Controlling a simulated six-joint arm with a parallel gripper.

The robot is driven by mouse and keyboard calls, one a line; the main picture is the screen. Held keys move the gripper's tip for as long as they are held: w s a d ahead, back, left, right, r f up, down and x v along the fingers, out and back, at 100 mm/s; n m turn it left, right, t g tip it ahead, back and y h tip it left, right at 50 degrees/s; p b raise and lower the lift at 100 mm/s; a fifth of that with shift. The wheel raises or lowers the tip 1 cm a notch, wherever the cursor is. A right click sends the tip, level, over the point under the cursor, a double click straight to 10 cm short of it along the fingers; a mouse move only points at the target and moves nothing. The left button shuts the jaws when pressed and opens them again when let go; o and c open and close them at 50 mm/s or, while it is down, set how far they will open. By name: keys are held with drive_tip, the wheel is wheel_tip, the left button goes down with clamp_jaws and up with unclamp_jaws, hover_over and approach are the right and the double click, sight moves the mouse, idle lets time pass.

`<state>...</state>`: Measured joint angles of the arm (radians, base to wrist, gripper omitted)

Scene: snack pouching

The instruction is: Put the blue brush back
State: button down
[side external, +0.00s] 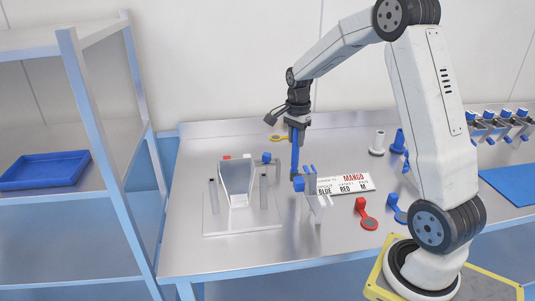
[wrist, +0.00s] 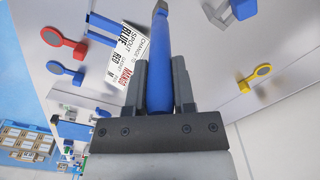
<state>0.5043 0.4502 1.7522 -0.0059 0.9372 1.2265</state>
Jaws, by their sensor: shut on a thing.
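The blue brush (side external: 294,155) hangs upright from my gripper (side external: 297,122), which is shut on its upper part. In the wrist view the brush's blue handle (wrist: 160,55) lies between the two grey fingers (wrist: 162,82) and points away from the camera. The brush's lower end is just above or beside a pale stand (side external: 318,205) with blue parts on it. I cannot tell whether the brush touches the stand.
A clear pouch-like container (side external: 238,180) stands on a metal plate left of the brush. A printed card (side external: 346,184) lies to the right, with a red tool (side external: 368,214) and a blue one (side external: 393,206) nearby. A shelf with a blue tray (side external: 45,170) is at left.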

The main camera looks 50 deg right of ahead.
sight(294, 169)
drive_tip(key=shift+f, duration=2.05)
drive_tip(key=shift+c, duration=2.2)
unclamp_jaws()
wheel_tip(294, 169, up, 12)
drive_tip(key=shift+r, duration=0.15)
